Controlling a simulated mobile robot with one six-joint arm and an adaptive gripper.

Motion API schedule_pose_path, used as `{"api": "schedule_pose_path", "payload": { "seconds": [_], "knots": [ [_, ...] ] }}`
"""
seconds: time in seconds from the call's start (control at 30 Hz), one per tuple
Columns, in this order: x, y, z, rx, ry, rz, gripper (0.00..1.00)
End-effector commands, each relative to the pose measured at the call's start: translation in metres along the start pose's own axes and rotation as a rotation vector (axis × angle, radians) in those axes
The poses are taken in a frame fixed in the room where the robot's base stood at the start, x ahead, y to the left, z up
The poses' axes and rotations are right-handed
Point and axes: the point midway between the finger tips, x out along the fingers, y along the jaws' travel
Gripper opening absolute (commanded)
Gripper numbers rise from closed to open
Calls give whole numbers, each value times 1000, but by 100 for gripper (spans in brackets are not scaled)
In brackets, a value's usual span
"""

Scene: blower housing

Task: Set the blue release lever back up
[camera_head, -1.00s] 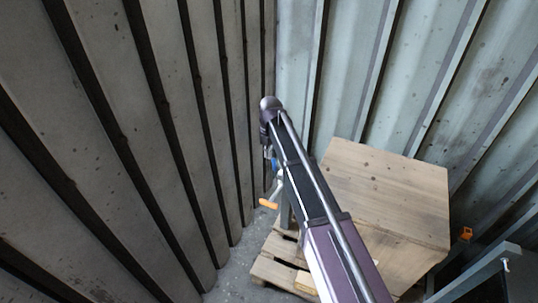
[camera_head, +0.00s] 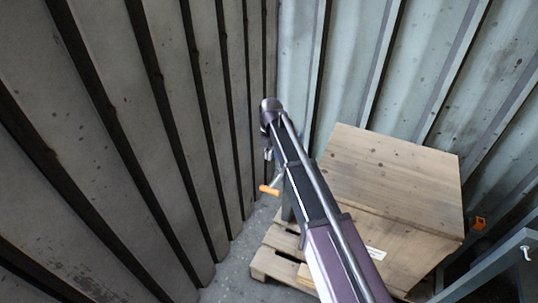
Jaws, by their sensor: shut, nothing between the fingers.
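My arm (camera_head: 310,205) runs up the middle of the view to its rounded joint (camera_head: 271,104). My gripper cannot be made out; the arm seems to cover it. The blue release lever cannot be made out now, and its position cannot be told. An orange handle (camera_head: 269,190) on a thin grey rod sticks out to the left of my arm. What the rod is fixed to is hidden behind the arm.
Corrugated walls (camera_head: 130,140) close in the left and back. A grey-blue metal frame (camera_head: 490,262) and a small orange part (camera_head: 479,223) are at the right. Some floor (camera_head: 232,272) is bare.

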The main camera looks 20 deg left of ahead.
Motion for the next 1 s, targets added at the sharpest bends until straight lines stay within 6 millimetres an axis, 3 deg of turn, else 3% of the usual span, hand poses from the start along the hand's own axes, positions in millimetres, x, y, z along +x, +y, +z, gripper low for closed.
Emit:
{"api": "schedule_pose_path", "payload": {
  "seconds": [0.2, 0.53, 1.0],
  "knots": [
    [19, 0, 0, 0, 0, 0, 0],
    [2, 1, 33, 0, 0, 0, 0],
    [1, 0, 38, 0, 0, 0, 0]
  ]
}}
